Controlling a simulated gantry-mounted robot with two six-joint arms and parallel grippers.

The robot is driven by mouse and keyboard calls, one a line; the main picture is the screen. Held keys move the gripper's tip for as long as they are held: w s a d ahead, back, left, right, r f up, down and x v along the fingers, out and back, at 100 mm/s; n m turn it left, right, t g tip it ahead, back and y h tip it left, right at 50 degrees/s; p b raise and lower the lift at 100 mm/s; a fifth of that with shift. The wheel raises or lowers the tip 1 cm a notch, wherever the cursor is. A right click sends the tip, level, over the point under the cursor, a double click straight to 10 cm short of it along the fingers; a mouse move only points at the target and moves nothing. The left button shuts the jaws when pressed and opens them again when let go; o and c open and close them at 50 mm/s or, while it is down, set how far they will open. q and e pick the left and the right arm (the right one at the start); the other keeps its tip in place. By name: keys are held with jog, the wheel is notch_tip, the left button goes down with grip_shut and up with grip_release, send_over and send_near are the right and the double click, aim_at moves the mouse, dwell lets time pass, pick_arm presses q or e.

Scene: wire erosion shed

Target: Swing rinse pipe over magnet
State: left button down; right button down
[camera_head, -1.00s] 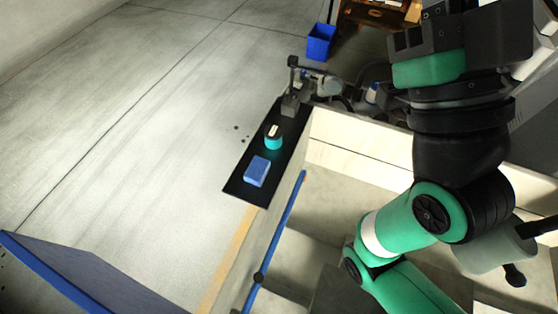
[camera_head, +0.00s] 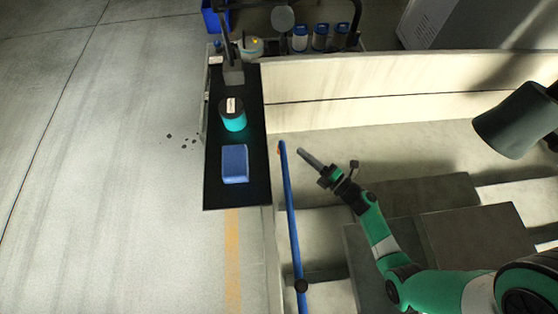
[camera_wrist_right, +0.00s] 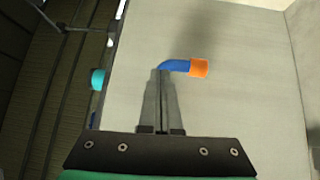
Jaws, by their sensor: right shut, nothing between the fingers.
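The rinse pipe (camera_head: 292,225) is a long blue tube along the left side of the pale basin. Its bent end (camera_wrist_right: 175,66) carries an orange nozzle (camera_wrist_right: 199,68); a little orange also shows in the head view (camera_head: 279,150). My right gripper (camera_head: 301,152) is shut and empty, its fingertips just right of the pipe's far end. In the right wrist view the closed fingertips (camera_wrist_right: 160,72) appear beside the blue bend; I cannot tell whether they touch. A teal-and-black cylinder (camera_head: 233,120) and a blue block (camera_head: 235,163) are on a black mat; I cannot tell which is the magnet. My left gripper is not in view.
The black mat (camera_head: 220,190) lies along a narrow ledge left of the pipe. A dark upright stand (camera_head: 233,75) is at its far end, with several bottles (camera_head: 320,38) behind. Open floor lies left.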

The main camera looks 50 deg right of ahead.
jog(key=s+a+f+n+g+y, duration=0.1)
jog(key=s+a+f, duration=0.2)
jog(key=f, duration=0.2)
jog(key=shift+f, duration=0.2)
jog(key=shift+w, duration=0.15)
jog(key=w+b, duration=0.2)
jog(key=w, duration=0.8)
jog(key=shift+a, duration=0.35)
jog(key=shift+s, duration=0.1)
